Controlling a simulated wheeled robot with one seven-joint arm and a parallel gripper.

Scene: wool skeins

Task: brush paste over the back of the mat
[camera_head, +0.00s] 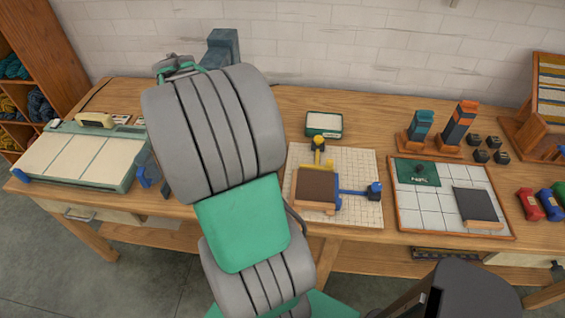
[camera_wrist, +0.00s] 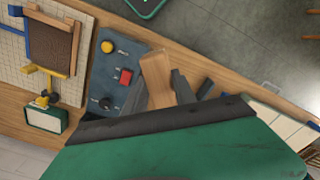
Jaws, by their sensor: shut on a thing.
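The mat (camera_head: 316,187) lies brown side up on a white gridded board (camera_head: 362,211), with a wooden strip along its near edge. A yellow stop and a blue stop sit against it. The mat also shows at the upper left of the wrist view (camera_wrist: 60,42). My gripper (camera_wrist: 160,88) is shut on a wooden handle (camera_wrist: 156,70) in the wrist view, away from the mat and beside a blue-grey control panel. I cannot see bristles or the handle's other end. In the head view my arm hides the gripper.
A green box with a pale top (camera_head: 324,124) stands behind the gridded board. A tiled board (camera_head: 429,208) to the right carries a green plate (camera_head: 418,172) and a dark slab (camera_head: 475,204). The control panel (camera_wrist: 117,78) lies near the gripper. A tile-topped device (camera_head: 80,160) is at left.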

